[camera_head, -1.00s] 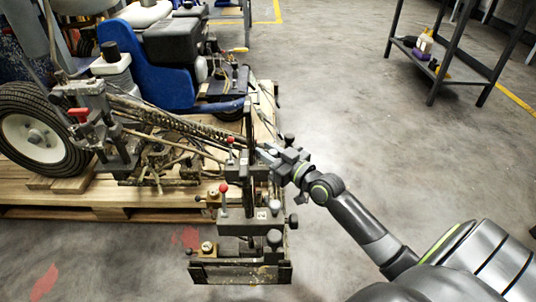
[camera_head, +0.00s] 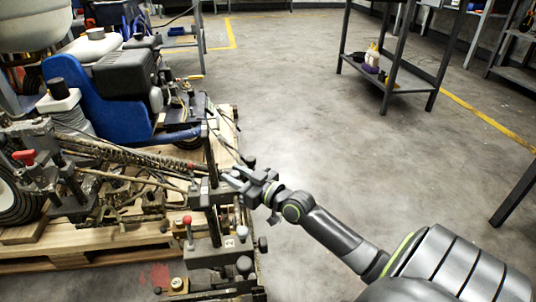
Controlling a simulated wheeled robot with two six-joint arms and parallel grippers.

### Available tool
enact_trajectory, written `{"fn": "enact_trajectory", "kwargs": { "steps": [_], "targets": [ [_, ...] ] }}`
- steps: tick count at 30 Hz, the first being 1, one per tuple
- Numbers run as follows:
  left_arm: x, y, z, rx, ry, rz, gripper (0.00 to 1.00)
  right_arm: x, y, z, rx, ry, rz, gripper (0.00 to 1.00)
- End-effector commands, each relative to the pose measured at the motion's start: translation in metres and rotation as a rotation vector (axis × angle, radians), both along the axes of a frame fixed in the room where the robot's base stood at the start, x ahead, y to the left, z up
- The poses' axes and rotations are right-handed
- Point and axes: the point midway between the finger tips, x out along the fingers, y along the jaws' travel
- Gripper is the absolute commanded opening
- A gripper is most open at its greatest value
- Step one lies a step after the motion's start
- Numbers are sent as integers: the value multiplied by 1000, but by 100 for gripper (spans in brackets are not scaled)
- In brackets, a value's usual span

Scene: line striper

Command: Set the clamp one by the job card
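The line striper's clamp assembly stands at the front right end of the machine. A grey block (camera_head: 227,251) with a small white number plate, which seems to read 2, sits low on it. A red-knobbed lever (camera_head: 187,221) stands left of the block, and a dark vertical post (camera_head: 211,150) rises above it. My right gripper (camera_head: 235,179) points left beside the post, above the numbered block. Its two prongs look apart, with nothing seen held. Whether it touches the assembly is unclear. A clamp marked one and the job card cannot be made out. My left gripper is out of view.
The striper, with a blue seat-like body (camera_head: 88,110) and a black engine (camera_head: 125,76), rests on a wooden pallet (camera_head: 95,255). Another red-handled bracket (camera_head: 25,158) is at left. A dark shelf cart (camera_head: 400,84) holding bottles stands at back right. The floor between is open.

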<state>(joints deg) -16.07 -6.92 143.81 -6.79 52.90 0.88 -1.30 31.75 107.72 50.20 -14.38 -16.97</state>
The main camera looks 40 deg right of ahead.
Motion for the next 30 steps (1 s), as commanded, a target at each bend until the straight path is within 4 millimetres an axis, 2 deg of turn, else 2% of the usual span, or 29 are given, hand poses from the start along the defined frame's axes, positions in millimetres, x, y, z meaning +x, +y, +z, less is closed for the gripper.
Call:
{"fn": "enact_trajectory", "kwargs": {
  "steps": [6,18,24,30],
  "targets": [
    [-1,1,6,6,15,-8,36,-43,-10,1,-2,5,1,32],
    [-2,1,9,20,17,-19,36,-114,-28,0,-4,3,0,32],
    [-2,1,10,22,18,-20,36,-138,-34,0,-2,1,-1,32],
    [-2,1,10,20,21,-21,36,-148,-36,1,-1,-1,0,32]
  ]
}}
